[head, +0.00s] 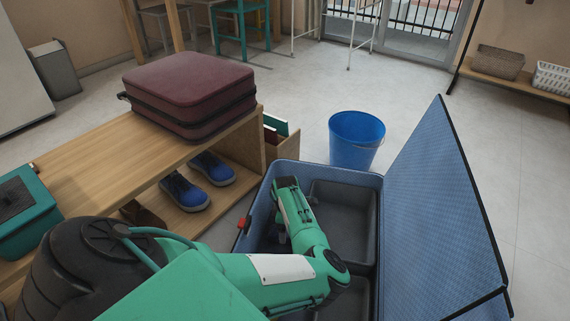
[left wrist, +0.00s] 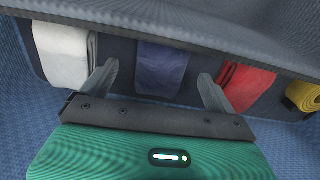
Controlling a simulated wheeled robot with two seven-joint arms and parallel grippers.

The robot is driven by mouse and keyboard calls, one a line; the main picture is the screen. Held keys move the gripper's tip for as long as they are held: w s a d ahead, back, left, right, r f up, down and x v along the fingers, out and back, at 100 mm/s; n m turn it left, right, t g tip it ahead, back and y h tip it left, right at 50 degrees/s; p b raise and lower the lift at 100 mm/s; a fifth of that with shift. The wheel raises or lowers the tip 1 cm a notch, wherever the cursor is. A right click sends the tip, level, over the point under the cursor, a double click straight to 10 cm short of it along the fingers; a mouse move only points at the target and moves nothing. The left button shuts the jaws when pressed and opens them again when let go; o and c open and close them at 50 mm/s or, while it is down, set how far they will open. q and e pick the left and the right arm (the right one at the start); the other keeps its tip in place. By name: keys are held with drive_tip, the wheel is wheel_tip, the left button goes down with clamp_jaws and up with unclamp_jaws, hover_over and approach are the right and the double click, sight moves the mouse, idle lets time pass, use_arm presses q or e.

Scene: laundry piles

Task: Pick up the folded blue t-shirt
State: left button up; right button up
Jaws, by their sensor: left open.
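The folded blue t-shirt (left wrist: 162,68) is a dark blue roll in the left wrist view, lying in a grey-lined compartment between a white roll (left wrist: 62,58) and a red roll (left wrist: 245,85). My left gripper (left wrist: 158,86) is open and empty, its two fingers on either side of the blue t-shirt's near end. I cannot tell whether they touch it. In the head view my left arm reaches down into the open blue suitcase (head: 428,185), and the left gripper (head: 282,236) hides the clothes there. My right gripper is not in view.
A yellow roll (left wrist: 305,95) lies beyond the red one. The suitcase has grey trays (head: 345,225) and a raised lid. A wooden bench (head: 95,165) with a maroon suitcase (head: 190,88) and blue shoes (head: 198,183) stands left. A blue bucket (head: 355,138) stands behind.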

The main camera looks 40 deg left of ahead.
use_arm(q)
drive_tip(key=shift+s+f+b, duration=0.2)
drive_tip(key=shift+f+b, duration=0.95)
drive_tip(key=shift+f, duration=0.75)
drive_tip(key=shift+r, duration=0.1)
drive_tip(key=c, duration=1.1)
